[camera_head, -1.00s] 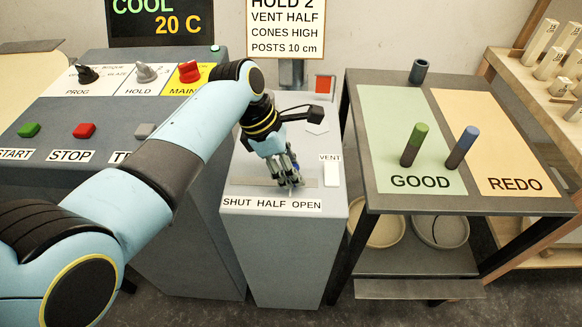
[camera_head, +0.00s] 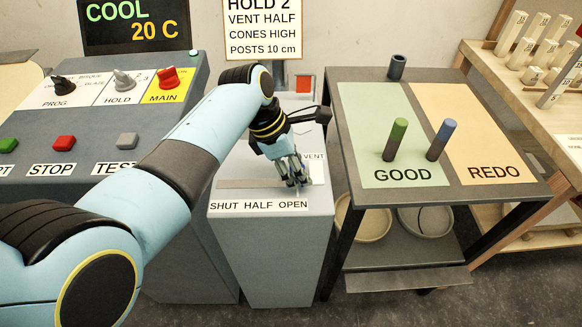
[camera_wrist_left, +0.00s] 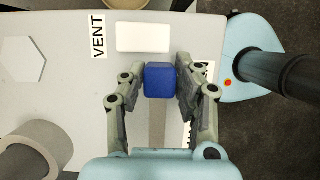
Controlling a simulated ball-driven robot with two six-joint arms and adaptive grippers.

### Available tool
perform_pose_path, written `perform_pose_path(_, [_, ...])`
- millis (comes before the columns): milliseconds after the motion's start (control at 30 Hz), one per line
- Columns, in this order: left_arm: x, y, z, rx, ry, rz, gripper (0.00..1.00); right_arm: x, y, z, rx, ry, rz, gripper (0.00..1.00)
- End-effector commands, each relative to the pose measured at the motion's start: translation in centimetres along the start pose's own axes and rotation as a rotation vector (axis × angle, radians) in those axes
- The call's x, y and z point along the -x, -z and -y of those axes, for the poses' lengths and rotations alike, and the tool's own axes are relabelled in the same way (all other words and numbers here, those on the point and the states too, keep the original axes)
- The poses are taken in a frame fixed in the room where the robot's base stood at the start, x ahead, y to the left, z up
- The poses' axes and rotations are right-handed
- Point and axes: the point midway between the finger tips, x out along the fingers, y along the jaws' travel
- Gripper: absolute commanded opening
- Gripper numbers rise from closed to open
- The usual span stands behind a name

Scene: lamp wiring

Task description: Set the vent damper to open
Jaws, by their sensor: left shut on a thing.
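The vent damper is a slider with a blue knob (camera_wrist_left: 158,79) on top of a grey box (camera_head: 272,250). The label strip (camera_head: 258,205) on the box reads SHUT, HALF, OPEN. My left gripper (camera_head: 297,180) is shut on the blue knob, at the right part of the slot, above the OPEN label. Its fingers mostly hide the knob in the head view. In the left wrist view the knob sits between the two fingers, next to a white plate (camera_wrist_left: 144,38) and the VENT label (camera_wrist_left: 98,37). My right gripper is not in view.
A control desk with knobs and coloured buttons (camera_head: 64,142) stands to the left. A table with a green GOOD mat (camera_head: 370,120) and an orange REDO mat (camera_head: 470,120) stands close on the right, with two upright posts on it.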

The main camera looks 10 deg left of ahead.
Motion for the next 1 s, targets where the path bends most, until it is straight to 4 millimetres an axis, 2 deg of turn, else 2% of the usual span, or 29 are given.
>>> perform_pose_path(67, [0.0, -0.3, 0.0, -0.001, 0.0, 0.008, 0.0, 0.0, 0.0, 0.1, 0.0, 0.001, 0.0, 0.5])
perform_pose_path(100, [0.0, -0.3, 0.0, -0.001, 0.0, 0.008, 0.36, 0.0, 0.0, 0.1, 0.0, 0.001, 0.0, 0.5])
perform_pose_path(233, [0.0, -0.3, 0.0, -0.001, 0.0, 0.007, 0.53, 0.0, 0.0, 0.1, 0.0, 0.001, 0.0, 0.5])
perform_pose_path(500, [0.1, -0.2, 0.0, -0.001, 0.0, 0.005, 0.54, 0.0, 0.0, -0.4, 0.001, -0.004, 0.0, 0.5])
perform_pose_path(633, [1.0, -0.2, -0.1, -0.001, -0.002, 0.005, 0.54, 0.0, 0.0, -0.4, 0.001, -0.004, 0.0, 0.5])
perform_pose_path(767, [3.3, -0.1, -0.1, -0.002, -0.005, 0.004, 0.54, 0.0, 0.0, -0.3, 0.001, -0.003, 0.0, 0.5])
perform_pose_path(1000, [8.7, -0.1, -0.1, -0.002, -0.004, 0.005, 0.54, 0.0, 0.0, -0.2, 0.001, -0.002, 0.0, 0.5])
